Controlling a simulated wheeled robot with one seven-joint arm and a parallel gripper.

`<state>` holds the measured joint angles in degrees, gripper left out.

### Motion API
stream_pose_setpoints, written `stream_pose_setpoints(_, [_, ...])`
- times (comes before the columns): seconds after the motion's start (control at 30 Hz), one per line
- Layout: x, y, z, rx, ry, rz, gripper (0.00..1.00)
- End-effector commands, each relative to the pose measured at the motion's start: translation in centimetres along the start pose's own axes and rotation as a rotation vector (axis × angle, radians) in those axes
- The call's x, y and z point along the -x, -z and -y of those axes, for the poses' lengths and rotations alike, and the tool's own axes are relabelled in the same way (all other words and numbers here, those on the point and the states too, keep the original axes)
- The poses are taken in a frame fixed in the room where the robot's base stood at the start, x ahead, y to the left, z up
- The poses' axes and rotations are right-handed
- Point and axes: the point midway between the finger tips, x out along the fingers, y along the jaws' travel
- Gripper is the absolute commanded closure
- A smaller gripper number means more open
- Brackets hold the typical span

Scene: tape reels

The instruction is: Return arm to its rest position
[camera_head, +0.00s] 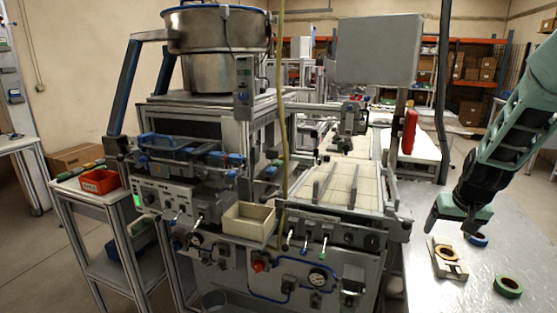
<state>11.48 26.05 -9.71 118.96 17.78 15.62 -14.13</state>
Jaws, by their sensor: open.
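My arm (516,125) comes in from the right edge and bends down. My gripper (452,226) is at its end, pointing down over the metal table at the right. It is open, with a gap between its fingers, and I see nothing held. A tan tape reel (446,252) sits on a beige holder (455,270) just below the gripper. A blue tape reel (477,240) lies behind it to the right, partly hidden by the gripper. A green tape reel (508,286) lies flat nearer the front. The exact height of the gripper above the reels is hard to tell.
The metal table (430,298) has bare room at its front left and right. A machine (330,235) with a beige bin (249,222) stands left of it. A dark vertical post (443,90) rises behind the table. A red bin (99,180) is on a side stand.

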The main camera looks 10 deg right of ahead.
Motion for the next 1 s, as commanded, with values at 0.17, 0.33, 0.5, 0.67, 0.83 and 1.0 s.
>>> stream_pose_setpoints(0.17, [5.8, -7.9, 6.3, 0.155, 0.067, 0.059, 0.2])
stream_pose_setpoints(0.33, [9.4, -14.9, 8.8, 0.286, 0.089, 0.103, 0.2])
stream_pose_setpoints(0.5, [11.8, -20.5, 11.5, 0.44, 0.111, 0.142, 0.2])
stream_pose_setpoints(0.67, [14.3, -25.6, 17.0, 0.655, 0.171, 0.211, 0.2])
stream_pose_setpoints(0.83, [17.3, -31.9, 20.5, 0.884, 0.208, 0.28, 0.2])
stream_pose_setpoints(1.0, [19.1, -35.7, 21.4, 1.013, 0.218, 0.319, 0.2])
